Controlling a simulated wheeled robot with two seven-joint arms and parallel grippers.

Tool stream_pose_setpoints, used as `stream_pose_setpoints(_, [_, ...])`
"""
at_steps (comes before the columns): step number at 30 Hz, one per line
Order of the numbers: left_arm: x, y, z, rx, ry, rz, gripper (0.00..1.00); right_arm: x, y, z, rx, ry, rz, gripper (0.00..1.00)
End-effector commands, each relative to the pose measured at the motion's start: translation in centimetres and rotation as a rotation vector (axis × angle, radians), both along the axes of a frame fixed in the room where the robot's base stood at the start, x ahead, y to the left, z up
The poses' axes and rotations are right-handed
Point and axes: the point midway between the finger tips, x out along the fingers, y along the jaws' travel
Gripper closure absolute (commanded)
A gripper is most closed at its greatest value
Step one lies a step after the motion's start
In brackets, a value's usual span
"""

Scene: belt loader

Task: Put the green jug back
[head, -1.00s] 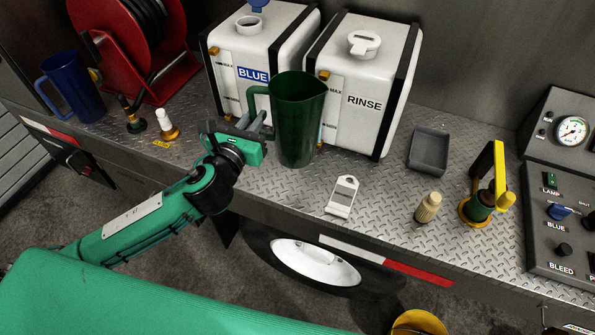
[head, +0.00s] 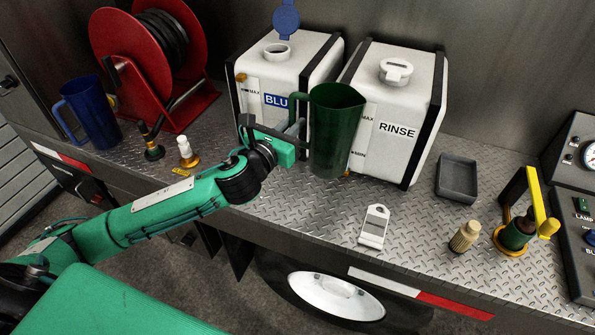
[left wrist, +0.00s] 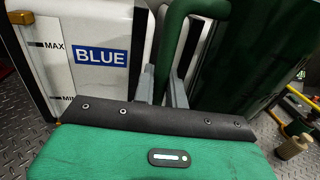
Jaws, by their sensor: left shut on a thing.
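The green jug (head: 335,135) is upright in front of the gap between the BLUE and RINSE tanks in the head view. My left gripper (head: 299,130) is shut on its handle, on the jug's left side. In the left wrist view the jug's handle (left wrist: 176,40) runs down between the two grey fingers, and the jug's dark green body fills the right. Whether the jug's base touches the deck is hard to tell. My right gripper is in neither view.
The BLUE tank (head: 262,105), its blue cap raised, and the RINSE tank (head: 400,145) stand behind. A blue jug (head: 95,115) and red hose reel (head: 150,60) are left. A white tag (head: 374,228), grey tray (head: 457,178) and yellow-handled valve (head: 518,225) are right.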

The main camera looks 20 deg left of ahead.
Motion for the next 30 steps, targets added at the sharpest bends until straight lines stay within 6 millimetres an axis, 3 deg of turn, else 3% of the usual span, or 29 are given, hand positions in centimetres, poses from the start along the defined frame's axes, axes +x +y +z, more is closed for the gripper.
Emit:
stream_pose_setpoints(3, [0.0,0.0,-3.4,-0.002,0.007,0.003,1.00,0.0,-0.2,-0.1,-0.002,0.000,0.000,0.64])
stream_pose_setpoints(9, [0.0,0.0,-7.7,-0.001,0.003,0.002,1.00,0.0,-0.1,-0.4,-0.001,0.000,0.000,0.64])
stream_pose_setpoints(16, [0.0,0.0,-9.8,-0.001,0.000,0.001,1.00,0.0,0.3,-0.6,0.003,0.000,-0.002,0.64])
stream_pose_setpoints(21, [0.0,0.0,-12.6,-0.002,0.004,0.002,1.00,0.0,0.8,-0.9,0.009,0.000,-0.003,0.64])
stream_pose_setpoints(30, [0.0,0.0,-13.5,0.000,0.000,0.000,1.00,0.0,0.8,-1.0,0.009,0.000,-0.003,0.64])
